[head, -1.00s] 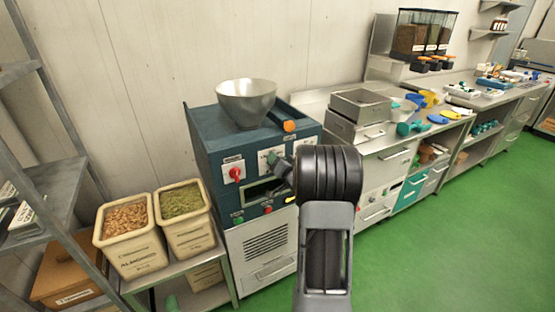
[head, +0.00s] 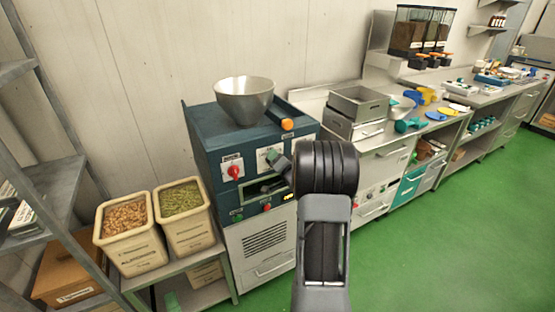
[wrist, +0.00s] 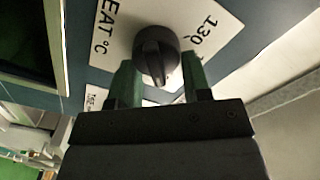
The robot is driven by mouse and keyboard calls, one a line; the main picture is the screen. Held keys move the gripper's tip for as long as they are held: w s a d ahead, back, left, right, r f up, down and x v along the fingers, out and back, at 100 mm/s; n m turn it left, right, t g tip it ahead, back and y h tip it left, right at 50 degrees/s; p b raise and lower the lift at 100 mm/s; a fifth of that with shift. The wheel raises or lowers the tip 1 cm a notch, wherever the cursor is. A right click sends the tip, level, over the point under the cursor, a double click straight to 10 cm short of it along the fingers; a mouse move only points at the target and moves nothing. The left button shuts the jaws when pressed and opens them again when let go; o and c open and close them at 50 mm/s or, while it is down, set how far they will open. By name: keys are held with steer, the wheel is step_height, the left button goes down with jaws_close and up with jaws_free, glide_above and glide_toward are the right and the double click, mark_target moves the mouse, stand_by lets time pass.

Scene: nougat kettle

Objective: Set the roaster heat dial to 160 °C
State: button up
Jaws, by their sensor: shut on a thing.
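The roaster (head: 207,150) is a dark teal box with white control plates on its front. In the wrist view its heat dial (wrist: 153,45) is a round black knob on a white plate lettered "HEAT °C". The number 130 shows beside it; the other marks are hidden or out of view. My gripper (wrist: 158,64) has its green fingers on both sides of the knob, shut on it. I cannot read the dial's setting.
A red knob (head: 235,172) is left of my gripper on the roaster. A metal hopper (head: 245,100) and an orange-ended handle (head: 287,124) are on top. Two ingredient bins (head: 125,235) stand at the left. The counter (head: 390,145) is at the right; green floor is free in front.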

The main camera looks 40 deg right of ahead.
steer(key=o, duration=0.9)
steer(key=shift+o, duration=0.2)
steer(key=s+a+b, duration=0.1)
steer(key=s+a, duration=0.1)
steer(key=s, duration=1.1)
steer(key=shift+s, duration=0.35)
steer(key=shift+d, duration=0.1)
steer(key=s+d+f+n+g+h, duration=0.2)
steer(key=s+f+n+g+h, duration=0.1)
steer(key=s+f+g, duration=0.55)
steer(key=s+a+r+n+g+y+p, duration=0.1)
steer(key=a+r, duration=0.5)
steer(key=a, duration=0.8)
steer(key=s+a+r+n+g+y+p, duration=0.2)
steer(key=a+r+n+g+y, duration=0.2)
steer(key=a, duration=1)
step_height(320, 180, up, 2)
steer(key=n, duration=0.4)
steer(key=shift+a+r+g+y, duration=0.2)
steer(key=shift+a+g+y, duration=0.05)
steer(key=shift+g+y, duration=0.15)
